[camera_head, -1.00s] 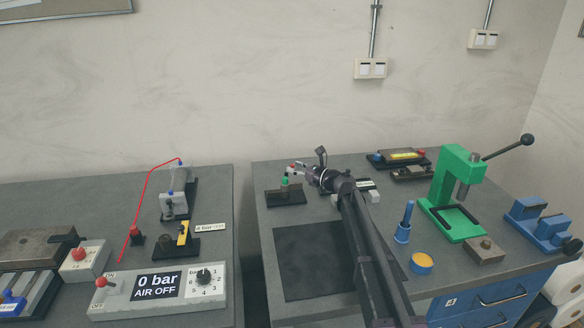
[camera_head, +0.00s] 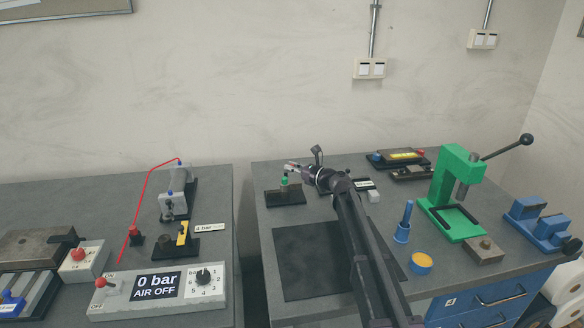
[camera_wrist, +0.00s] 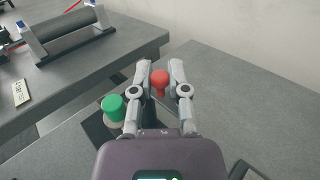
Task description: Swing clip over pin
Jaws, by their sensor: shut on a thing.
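My gripper (camera_wrist: 160,92) has its two fingers on either side of a red knob (camera_wrist: 160,77) and is shut on it. In the head view my gripper (camera_head: 291,168) is small, just above a black base plate (camera_head: 288,198) at the left of the right-hand bench. A green knob (camera_head: 284,181) stands on that plate. In the wrist view the green knob (camera_wrist: 113,106) is left of and beside my left finger, apart from the red knob. The clip and pin cannot be clearly told; what is below the red knob is largely hidden by my fingers.
A dark mat (camera_head: 312,262) lies in front of the plate. A green press (camera_head: 455,195), a blue holder (camera_head: 404,230) and a yellow-topped cup (camera_head: 421,263) are right of my arm. A gap separates the left bench (camera_head: 222,280) from this one.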

